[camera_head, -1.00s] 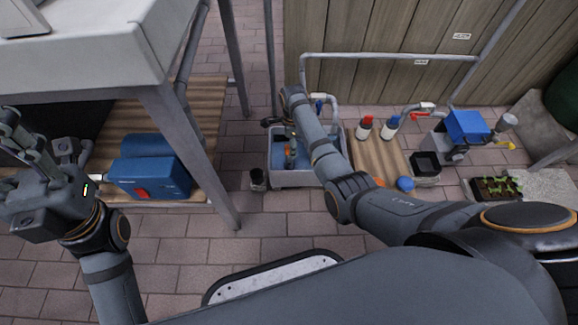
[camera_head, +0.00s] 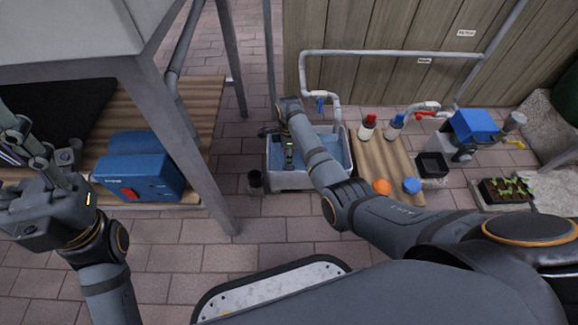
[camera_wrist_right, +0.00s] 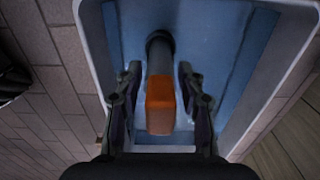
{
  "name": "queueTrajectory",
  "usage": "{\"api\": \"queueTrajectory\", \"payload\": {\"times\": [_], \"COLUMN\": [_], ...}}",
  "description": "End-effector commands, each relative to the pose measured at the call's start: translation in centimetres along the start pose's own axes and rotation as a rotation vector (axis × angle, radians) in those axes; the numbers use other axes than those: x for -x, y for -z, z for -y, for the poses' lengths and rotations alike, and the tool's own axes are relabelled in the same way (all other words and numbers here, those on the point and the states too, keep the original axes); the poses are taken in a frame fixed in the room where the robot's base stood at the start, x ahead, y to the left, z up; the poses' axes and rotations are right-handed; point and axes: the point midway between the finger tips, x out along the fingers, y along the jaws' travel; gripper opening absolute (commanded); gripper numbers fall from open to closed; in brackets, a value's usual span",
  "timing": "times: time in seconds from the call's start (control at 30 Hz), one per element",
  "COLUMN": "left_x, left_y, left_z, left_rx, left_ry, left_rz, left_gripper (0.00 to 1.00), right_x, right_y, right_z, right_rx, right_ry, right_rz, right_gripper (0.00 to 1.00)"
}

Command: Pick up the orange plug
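The orange plug (camera_wrist_right: 160,104) is a blocky orange piece with a dark cylindrical end, low in a blue-lined grey basin (camera_wrist_right: 290,75). In the right wrist view it lies between the two fingers of my right gripper (camera_wrist_right: 160,85), with a gap on each side. The right gripper is open. In the head view this gripper (camera_head: 289,155) reaches down into the basin (camera_head: 290,188), and the plug cannot be made out there. My left gripper (camera_head: 35,150) is open and empty at the far left, in front of a blue box (camera_head: 140,165).
A wooden board (camera_head: 382,160) right of the basin holds red- and blue-capped bottles, an orange disc (camera_head: 381,187) and a blue disc (camera_head: 411,186). A pipe with a blue tap (camera_head: 320,103) stands behind the basin. A table leg (camera_head: 190,150) stands left of it.

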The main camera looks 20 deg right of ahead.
Motion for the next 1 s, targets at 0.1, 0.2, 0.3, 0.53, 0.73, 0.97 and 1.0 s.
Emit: {"api": "queueTrajectory", "payload": {"times": [0.1, 0.2, 0.3, 0.53, 0.73, 0.97, 1.0], "left_x": [0.0, 0.0, 0.0, 0.0, -0.7, -4.2, -4.9], "left_y": [0.0, 0.0, 0.0, 0.0, 0.0, 0.4, 0.5], "left_z": [0.0, 0.0, 0.0, 0.0, 0.1, 1.0, 1.2], "left_rx": [0.0, 0.0, 0.0, 0.0, 0.001, 0.013, 0.016], "left_ry": [0.0, 0.0, 0.001, 0.001, 0.002, 0.018, 0.022], "left_rz": [0.0, 0.0, 0.0, 0.001, 0.002, -0.004, -0.006], "left_gripper": [0.4, 0.4, 0.4, 0.4, 0.4, 0.4, 0.4], "right_x": [0.0, 0.0, 0.0, 0.0, 0.9, 5.5, 6.5], "right_y": [0.0, 0.0, 0.0, 0.0, 0.0, 0.0, 0.0], "right_z": [0.0, 0.0, 0.0, 0.0, 0.0, 0.1, 0.1], "right_rx": [0.0, 0.0, 0.0, 0.0, 0.0, 0.0, 0.0], "right_ry": [0.0, 0.0, 0.0, 0.0, 0.001, 0.002, 0.002], "right_rz": [0.0, 0.0, 0.0, 0.0, 0.0, 0.001, 0.001], "right_gripper": [0.19, 0.05, 0.0, 0.0, 0.0, 0.0, 0.0]}}
